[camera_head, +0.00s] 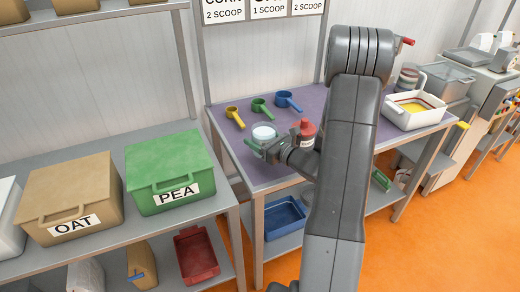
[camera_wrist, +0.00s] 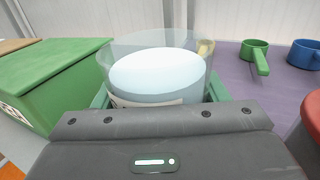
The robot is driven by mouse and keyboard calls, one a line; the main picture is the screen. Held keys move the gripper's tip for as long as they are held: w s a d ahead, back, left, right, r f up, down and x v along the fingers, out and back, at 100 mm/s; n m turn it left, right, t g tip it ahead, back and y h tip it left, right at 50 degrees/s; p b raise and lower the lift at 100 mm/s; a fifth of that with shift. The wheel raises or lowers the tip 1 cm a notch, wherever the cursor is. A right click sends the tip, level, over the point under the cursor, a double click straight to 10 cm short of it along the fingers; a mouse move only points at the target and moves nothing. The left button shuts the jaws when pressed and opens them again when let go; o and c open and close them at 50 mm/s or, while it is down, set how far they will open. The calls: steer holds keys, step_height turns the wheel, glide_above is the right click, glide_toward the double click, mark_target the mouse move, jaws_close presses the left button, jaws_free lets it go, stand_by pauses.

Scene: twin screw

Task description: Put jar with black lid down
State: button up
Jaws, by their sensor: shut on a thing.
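A clear jar (camera_head: 264,131) with pale white contents is between the fingers of my gripper (camera_head: 268,143), over the left part of the purple-topped table (camera_head: 330,103). In the wrist view the jar (camera_wrist: 155,75) fills the middle, upright, with a green finger on each side. My gripper (camera_wrist: 158,98) is shut on it. I see no black lid on this jar; its top looks open or clear. The jar's base is hidden, so I cannot tell whether it touches the table.
A red-topped container (camera_head: 306,131) stands close right of the jar. Yellow (camera_head: 234,116), green (camera_head: 262,107) and blue (camera_head: 288,100) scoops lie behind. A green PEA box (camera_head: 165,165) is on the left shelf. A white tray (camera_head: 413,115) is at the table's right.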

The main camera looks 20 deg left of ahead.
steer(key=shift+f, duration=2.1)
steer(key=shift+f, duration=0.2)
steer(key=o, duration=1.1)
steer(key=shift+r, duration=0.15)
steer(key=shift+d, duration=0.25)
steer(key=b+v, duration=0.1)
steer(key=v, duration=1)
steer(key=shift+s+d+r+b, duration=0.1)
steer(key=shift+s+d+b, duration=0.15)
steer(key=shift+b, duration=0.15)
